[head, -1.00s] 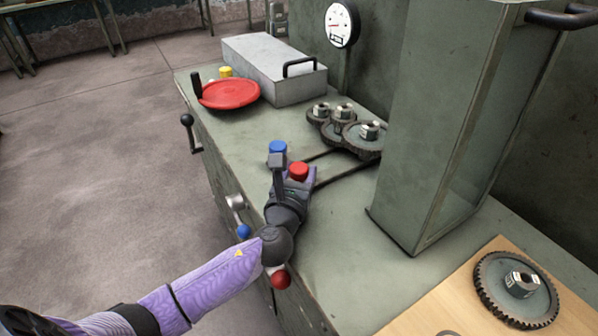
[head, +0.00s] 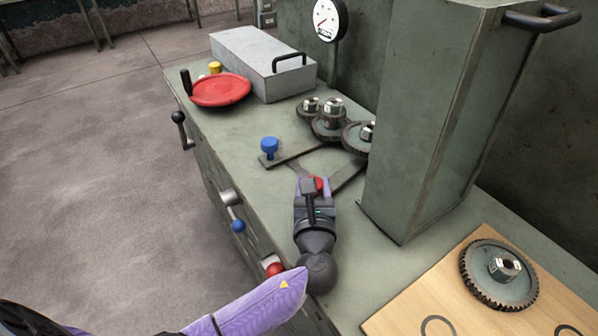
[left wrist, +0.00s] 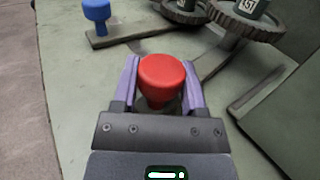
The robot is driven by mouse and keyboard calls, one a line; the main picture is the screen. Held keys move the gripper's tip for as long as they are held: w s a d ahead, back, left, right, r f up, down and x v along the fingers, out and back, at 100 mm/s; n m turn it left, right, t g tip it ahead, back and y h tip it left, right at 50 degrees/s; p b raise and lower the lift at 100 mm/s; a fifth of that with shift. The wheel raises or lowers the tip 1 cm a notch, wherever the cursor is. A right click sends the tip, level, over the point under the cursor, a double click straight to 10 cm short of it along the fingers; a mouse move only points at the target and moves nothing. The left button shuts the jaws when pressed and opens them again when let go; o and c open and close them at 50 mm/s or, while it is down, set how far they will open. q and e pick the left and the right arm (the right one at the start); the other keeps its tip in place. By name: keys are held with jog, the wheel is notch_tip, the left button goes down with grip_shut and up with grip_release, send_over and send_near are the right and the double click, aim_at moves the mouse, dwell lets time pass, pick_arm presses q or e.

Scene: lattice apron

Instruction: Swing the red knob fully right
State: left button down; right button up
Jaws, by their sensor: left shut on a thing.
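The red knob (left wrist: 162,80) sits between the two purple fingers of my left gripper (left wrist: 160,88) in the left wrist view, and the fingers are shut on it. In the head view only a small part of the red knob (head: 318,184) shows past my left gripper (head: 312,188), on the green bench top. A dark flat bar or slot (head: 350,173) runs from near the knob toward the gears. My right gripper is not in view.
A blue knob (head: 269,146) on a flat bar stands behind and left of the red one. Several gears (head: 330,125) lie behind. A tall green housing (head: 420,120) rises close on the right. A red handwheel (head: 220,90), grey box (head: 265,65) and gauge (head: 325,20) stand farther back.

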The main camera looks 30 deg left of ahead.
pick_arm(q)
jog(key=shift+d, duration=0.1)
jog(key=shift+c, duration=1.2)
grip_release()
jog(key=shift+o, duration=0.5)
jog(key=shift+s+d, duration=0.15)
jog(key=shift+s, duration=0.2)
jog(key=p+v, duration=0.2)
jog(key=v, duration=0.6)
jog(key=shift+s+d+p, duration=0.2)
jog(key=shift+s+p, duration=0.1)
jog(key=shift+s+d, duration=0.1)
jog(key=shift+s, duration=0.15)
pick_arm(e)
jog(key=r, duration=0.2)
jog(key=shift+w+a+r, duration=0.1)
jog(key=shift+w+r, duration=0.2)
